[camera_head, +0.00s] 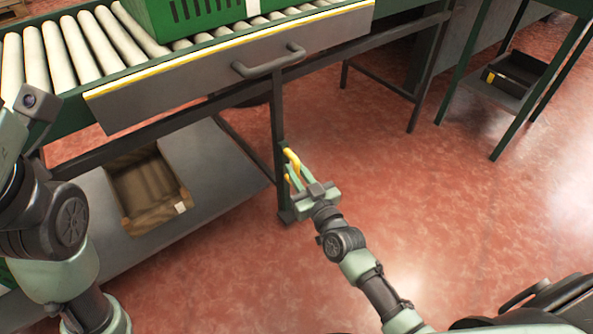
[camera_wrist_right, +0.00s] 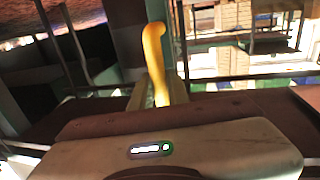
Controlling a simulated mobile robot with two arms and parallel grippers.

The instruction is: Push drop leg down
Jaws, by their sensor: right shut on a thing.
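The dark drop leg (camera_head: 278,120) runs down from the conveyor frame to the lower shelf's corner. A curved yellow handle (camera_head: 292,158) sits on the leg's lower part. My right gripper (camera_head: 295,176) is shut on the yellow handle, at the side of the leg. In the right wrist view the yellow handle (camera_wrist_right: 154,60) stands upright in front of the gripper body, and its lower end is hidden. My left arm comes in at the left edge of the head view; its fingers do not show.
The roller conveyor (camera_head: 80,45) carries a green crate (camera_head: 200,14) and has a grey front panel with a bar handle (camera_head: 270,62). A wooden box (camera_head: 150,215) lies on the lower shelf (camera_head: 215,165). A green stand (camera_head: 470,60) holds a dark tray (camera_head: 505,80). Red floor is open at right.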

